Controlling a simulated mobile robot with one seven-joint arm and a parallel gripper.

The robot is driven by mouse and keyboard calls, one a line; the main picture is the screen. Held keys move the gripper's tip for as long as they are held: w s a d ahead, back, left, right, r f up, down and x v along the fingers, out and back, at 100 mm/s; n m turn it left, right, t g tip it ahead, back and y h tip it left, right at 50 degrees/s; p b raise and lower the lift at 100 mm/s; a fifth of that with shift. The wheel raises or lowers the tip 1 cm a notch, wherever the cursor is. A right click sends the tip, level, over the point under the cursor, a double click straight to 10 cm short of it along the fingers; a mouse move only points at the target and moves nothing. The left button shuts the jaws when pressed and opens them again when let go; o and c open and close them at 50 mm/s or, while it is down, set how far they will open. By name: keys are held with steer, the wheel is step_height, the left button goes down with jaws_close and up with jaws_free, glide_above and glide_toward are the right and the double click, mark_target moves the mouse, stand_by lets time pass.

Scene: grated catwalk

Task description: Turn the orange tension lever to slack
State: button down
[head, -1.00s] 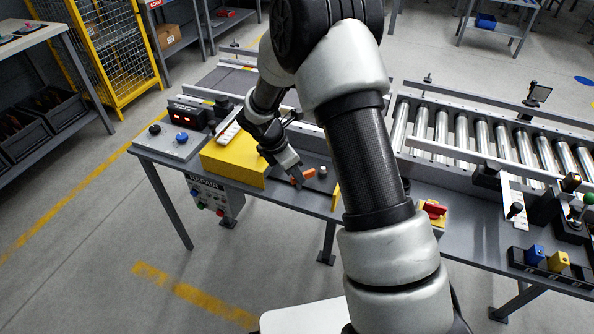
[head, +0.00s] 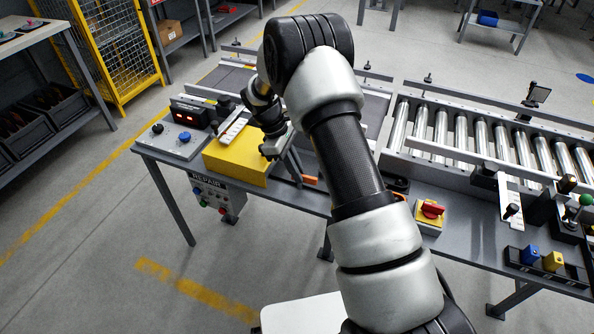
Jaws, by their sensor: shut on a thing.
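The orange tension lever (head: 310,180) lies low on the bench, right of the yellow block; only a short orange end shows beside my fingers. My gripper (head: 297,178) reaches down at the lever, its fingers slanting to the lower right. It is shut on the lever, though the contact itself is small and partly hidden. My forearm covers the area just right of the lever, so its pivot and any slack marking cannot be made out.
A yellow block (head: 236,160) stands close left of my gripper. A red rotary switch (head: 432,210) on a yellow base sits to the right, beyond my arm. A roller conveyor (head: 480,135) runs behind. A control box (head: 184,138) is at the left end.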

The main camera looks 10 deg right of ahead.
steer(key=shift+m, duration=0.5)
steer(key=c, duration=1.8)
jaws_free()
steer(key=shift+c, duration=0.2)
steer(key=p+v, duration=0.2)
steer(key=v, duration=1.5)
steer(key=shift+w+r, duration=0.2)
steer(key=shift+w, duration=0.15)
steer(key=shift+d+r, duration=0.1)
steer(key=shift+d, duration=0.1)
